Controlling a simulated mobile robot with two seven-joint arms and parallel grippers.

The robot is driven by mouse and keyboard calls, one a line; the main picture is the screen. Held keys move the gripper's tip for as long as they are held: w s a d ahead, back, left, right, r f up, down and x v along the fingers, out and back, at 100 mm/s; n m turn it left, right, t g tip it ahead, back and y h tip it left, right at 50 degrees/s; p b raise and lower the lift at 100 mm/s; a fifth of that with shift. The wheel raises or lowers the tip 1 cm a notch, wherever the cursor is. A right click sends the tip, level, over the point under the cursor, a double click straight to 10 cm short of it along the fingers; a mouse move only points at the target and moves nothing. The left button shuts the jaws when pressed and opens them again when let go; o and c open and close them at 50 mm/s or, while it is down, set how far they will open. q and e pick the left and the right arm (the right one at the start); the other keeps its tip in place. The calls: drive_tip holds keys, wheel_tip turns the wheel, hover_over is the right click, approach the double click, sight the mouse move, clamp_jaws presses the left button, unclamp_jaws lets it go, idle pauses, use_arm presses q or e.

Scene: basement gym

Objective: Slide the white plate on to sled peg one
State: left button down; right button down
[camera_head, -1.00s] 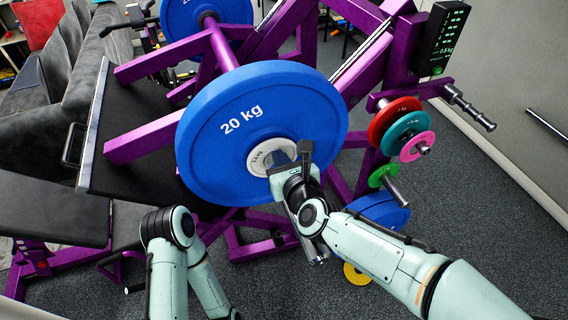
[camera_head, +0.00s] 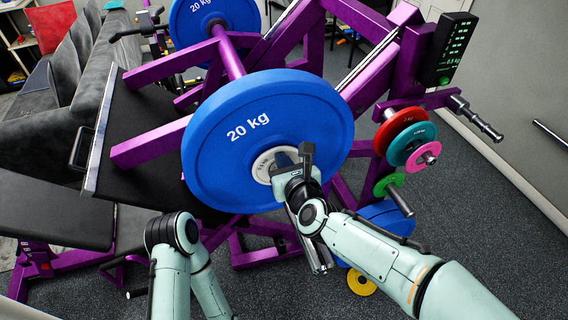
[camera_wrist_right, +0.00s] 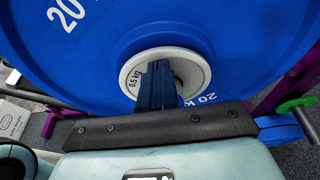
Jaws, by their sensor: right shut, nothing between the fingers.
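The white plate (camera_head: 262,166), a small disc marked 0.5 kg, sits flat against the hub of a large blue 20 kg plate (camera_head: 238,100) on the purple sled. It shows in the right wrist view (camera_wrist_right: 196,70) as a white ring. My right gripper (camera_head: 284,160) is shut and empty, with its fingertips in front of the white plate's centre. The fingers hide the middle of the disc and the peg end; whether they touch it I cannot tell. My left arm is at the lower left; its gripper is not in view.
Red (camera_head: 388,130), teal (camera_head: 398,152) and pink (camera_head: 422,157) plates hang on a peg at the right. A green plate (camera_head: 383,184) and blue plates are below, with a yellow plate (camera_head: 360,283) near the floor. A black display (camera_head: 455,45) stands above. Floor at the right is open.

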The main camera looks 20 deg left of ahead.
drive_tip(key=shift+w+a, duration=0.3)
drive_tip(key=shift+w, duration=0.15)
drive_tip(key=shift+s+d+b, duration=0.3)
drive_tip(key=shift+s+d, duration=0.2)
drive_tip(key=shift+s, duration=0.25)
drive_tip(key=shift+s+d+b, duration=0.3)
drive_tip(key=shift+s+d, duration=0.2)
drive_tip(key=shift+s, duration=0.2)
drive_tip(key=shift+s+d+b, duration=0.2)
drive_tip(key=shift+s+d, duration=0.3)
drive_tip(key=shift+s, duration=0.25)
drive_tip(key=shift+s+d+b, duration=0.15)
drive_tip(key=shift+s+d, duration=0.3)
drive_tip(key=shift+s, duration=0.25)
